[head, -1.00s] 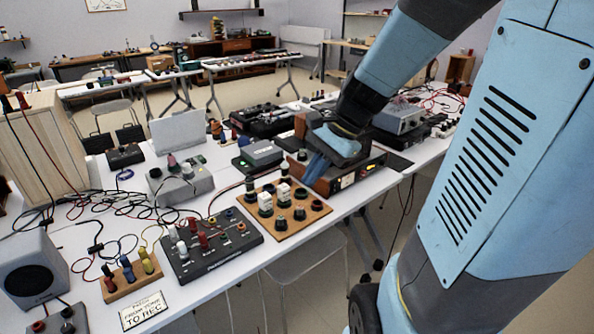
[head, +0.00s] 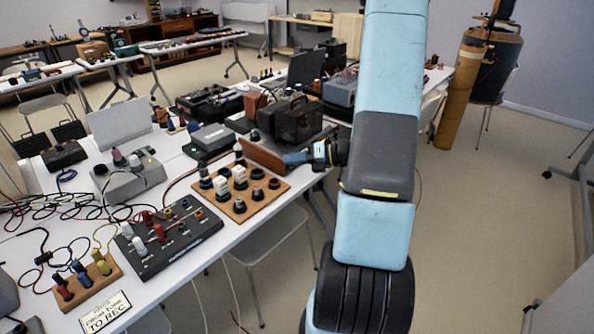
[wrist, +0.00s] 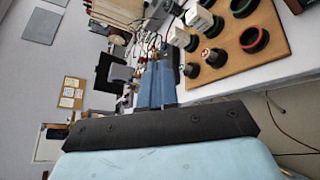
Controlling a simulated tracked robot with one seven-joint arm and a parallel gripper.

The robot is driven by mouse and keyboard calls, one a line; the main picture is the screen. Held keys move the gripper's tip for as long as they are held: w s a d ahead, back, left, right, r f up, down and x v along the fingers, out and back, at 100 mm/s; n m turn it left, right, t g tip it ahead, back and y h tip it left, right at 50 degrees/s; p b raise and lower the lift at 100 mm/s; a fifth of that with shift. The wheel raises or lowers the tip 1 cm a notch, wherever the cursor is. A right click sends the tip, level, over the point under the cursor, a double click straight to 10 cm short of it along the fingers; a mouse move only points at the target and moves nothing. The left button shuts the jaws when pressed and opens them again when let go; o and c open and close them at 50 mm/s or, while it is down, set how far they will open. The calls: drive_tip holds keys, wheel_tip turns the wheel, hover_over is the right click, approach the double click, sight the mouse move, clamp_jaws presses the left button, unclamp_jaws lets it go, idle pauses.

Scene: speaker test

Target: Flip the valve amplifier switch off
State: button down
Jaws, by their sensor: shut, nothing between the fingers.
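The valve amplifier, as I take it, is the wood-sided unit (head: 264,156) with a dark cage (head: 298,121) on top, near the table's front edge in the head view. Its front panel is mostly turned away or hidden by my gripper and arm, and I cannot make out the switch. My gripper (head: 290,158) is shut and empty, with its blue fingers close to the amplifier's wooden side and front corner. I cannot tell whether they touch it. In the wrist view the shut fingers (wrist: 157,70) point away from the camera; the amplifier is not clear there.
A wooden board (head: 240,204) with several valves stands left of the gripper; it also shows in the wrist view (wrist: 275,70). A black control box (head: 178,248) and cables lie farther left. A grey chair (head: 270,245) is below the table edge.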

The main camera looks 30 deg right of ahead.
drive_tip(key=d+f+m+t+h, duration=0.5)
drive_tip(key=d+f+m+h, duration=0.1)
drive_tip(key=d+f+m, duration=0.6)
drive_tip(key=shift+s+d+f+m+t, duration=0.35)
drive_tip(key=shift+s+d+m+t, duration=0.1)
drive_tip(key=shift+m, duration=0.25)
drive_tip(key=shift+a, duration=0.1)
